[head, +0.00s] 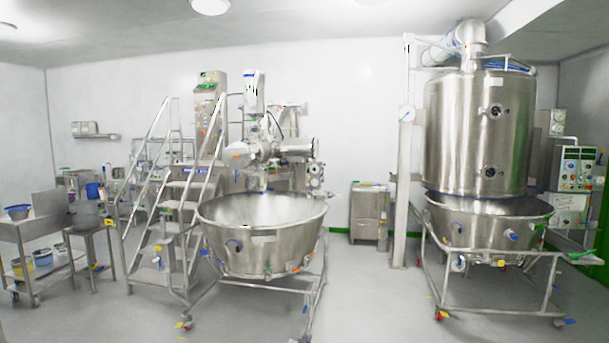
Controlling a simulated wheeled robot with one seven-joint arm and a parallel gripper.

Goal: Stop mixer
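A mixer (268,140) with metal heads and pipes stands at the centre back, behind a wide steel bowl (262,258) on a wheeled frame. A tall control cabinet (211,105) with a green-topped face and small coloured controls rises left of the mixer, above the stair platform. Its individual buttons are too small to tell apart. I cannot tell whether the mixer is running. My gripper is not in view.
Steel steps (175,205) with handrails stand left of the bowl. A large dryer vessel (478,130) on a wheeled frame and a control panel (577,168) are at the right. Steel tables (40,222) stand at the left. The grey floor (375,295) between bowl and dryer is clear.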

